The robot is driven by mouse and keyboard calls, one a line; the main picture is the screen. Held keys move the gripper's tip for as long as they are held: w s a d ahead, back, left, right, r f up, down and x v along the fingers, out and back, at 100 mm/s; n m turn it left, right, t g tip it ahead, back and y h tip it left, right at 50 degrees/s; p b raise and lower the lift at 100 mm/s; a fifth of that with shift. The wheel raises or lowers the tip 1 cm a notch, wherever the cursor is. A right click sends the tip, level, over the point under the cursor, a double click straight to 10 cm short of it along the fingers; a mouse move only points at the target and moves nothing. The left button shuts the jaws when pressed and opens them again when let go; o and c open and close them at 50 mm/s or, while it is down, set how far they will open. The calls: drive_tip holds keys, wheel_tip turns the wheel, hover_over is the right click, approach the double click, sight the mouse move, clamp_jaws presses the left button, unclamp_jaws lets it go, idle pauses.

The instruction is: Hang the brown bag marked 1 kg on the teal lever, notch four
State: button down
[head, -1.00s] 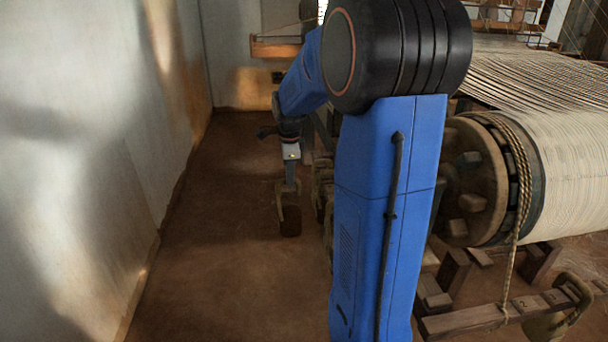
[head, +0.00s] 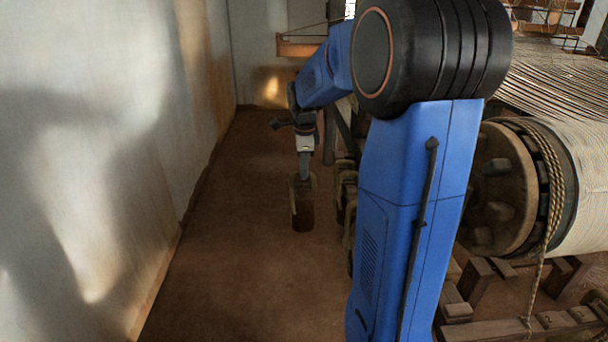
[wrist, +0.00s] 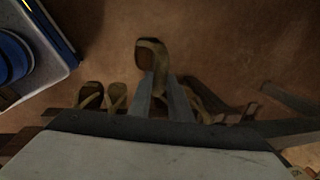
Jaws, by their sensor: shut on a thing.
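My gripper (head: 304,178) is shut on the looped handle of a brown bag (head: 303,212), which hangs upright below it over the floor, left of my arm. In the wrist view the same bag (wrist: 148,56) shows beyond the fingertips (wrist: 160,82), its pale loop around them. No weight mark on it is readable. A wooden notched bar (head: 500,330) with small numbers, one seeming to read 2, lies at the bottom right, cut off by the frame. I cannot make out any teal on it.
Other looped bags (head: 346,185) hang close right of the held bag; several show in the wrist view (wrist: 90,95). The loom's warp roller (head: 505,185), with a rope, stands at right. A pale wall (head: 90,150) bounds the left. Brown floor (head: 250,270) between is clear.

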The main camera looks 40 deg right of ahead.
sight(288, 174)
drive_tip(key=shift+r, duration=0.4)
drive_tip(key=shift+w+a, duration=0.45)
drive_tip(key=shift+a, duration=0.3)
drive_tip(key=shift+w+a, duration=0.5)
drive_tip(key=shift+a, duration=0.25)
drive_tip(key=shift+w+a, duration=0.45)
drive_tip(key=shift+a, duration=0.3)
drive_tip(key=w+a, duration=0.5)
drive_tip(key=a, duration=0.3)
drive_tip(key=shift+r, duration=0.4)
drive_tip(key=shift+a, duration=0.15)
